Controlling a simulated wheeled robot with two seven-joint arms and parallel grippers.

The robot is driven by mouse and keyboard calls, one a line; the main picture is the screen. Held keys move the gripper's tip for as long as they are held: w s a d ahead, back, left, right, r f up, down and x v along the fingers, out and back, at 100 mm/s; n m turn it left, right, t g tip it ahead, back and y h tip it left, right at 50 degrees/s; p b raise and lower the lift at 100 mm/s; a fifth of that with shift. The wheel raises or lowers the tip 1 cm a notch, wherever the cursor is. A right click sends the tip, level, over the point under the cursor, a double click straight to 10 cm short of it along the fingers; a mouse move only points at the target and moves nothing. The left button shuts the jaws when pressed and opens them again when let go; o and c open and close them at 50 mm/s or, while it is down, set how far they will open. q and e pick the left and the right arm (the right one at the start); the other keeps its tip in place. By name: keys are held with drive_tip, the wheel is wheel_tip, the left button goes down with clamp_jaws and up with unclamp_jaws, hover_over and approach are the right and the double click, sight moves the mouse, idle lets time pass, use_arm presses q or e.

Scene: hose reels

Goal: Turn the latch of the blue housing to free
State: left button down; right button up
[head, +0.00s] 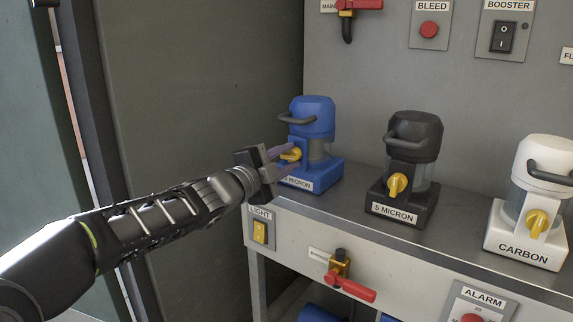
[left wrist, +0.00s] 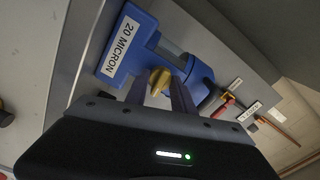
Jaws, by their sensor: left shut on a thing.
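The blue housing (head: 312,118) stands upright at the left end of the grey counter, with a dark handle on its upper part. Its yellow latch (head: 291,154) is on the front, above a label that is partly covered in the head view. In the left wrist view the blue housing (left wrist: 140,38) carries the label "20 MICRON", and the yellow latch (left wrist: 159,80) sits between my fingers. My left gripper (head: 286,158) reaches in from the left and is shut on the latch. It also shows in the left wrist view (left wrist: 160,88). My right gripper is in neither view.
To the right stand a black housing (head: 413,135) marked "5 MICRON" and a white housing (head: 541,180) marked "CARBON", each with a yellow latch. A light switch (head: 260,232), a red-handled valve (head: 350,287) and an alarm box (head: 474,306) are on the counter's front. A dark wall stands at the left.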

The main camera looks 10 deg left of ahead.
use_arm(q)
drive_tip(key=shift+m, duration=0.5)
drive_tip(key=c, duration=1.1)
unclamp_jaws()
drive_tip(key=shift+o, duration=0.2)
drive_tip(key=p+v, duration=0.1)
drive_tip(key=v, duration=0.7)
